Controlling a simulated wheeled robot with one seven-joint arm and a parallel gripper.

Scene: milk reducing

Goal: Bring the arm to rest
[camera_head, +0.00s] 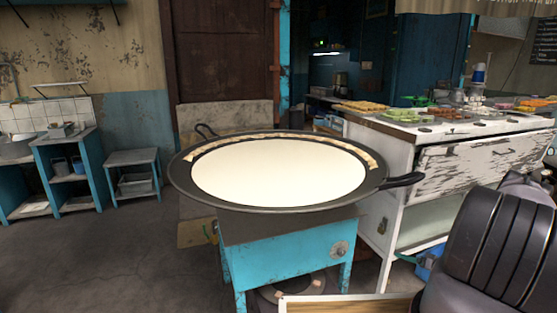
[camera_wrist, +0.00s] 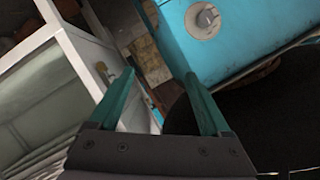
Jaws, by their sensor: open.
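My gripper (camera_wrist: 158,92) shows in the wrist view with its two green fingers spread apart and nothing between them. Past the fingers are the floor, a white cabinet side and a blue stove box. In the head view my arm shows as dark rounded links at the lower right; the gripper itself cannot be made out there. A wide black pan (camera_head: 178,182) full of white milk (camera_head: 280,172) sits on the blue stove stand (camera_head: 285,250). My gripper is apart from the pan.
A white counter (camera_head: 400,150) with trays of food stands at the right, close to my arm. Blue shelves (camera_head: 70,170) and a small stool (camera_head: 133,160) stand at the left. The floor (camera_head: 110,250) at the left is clear.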

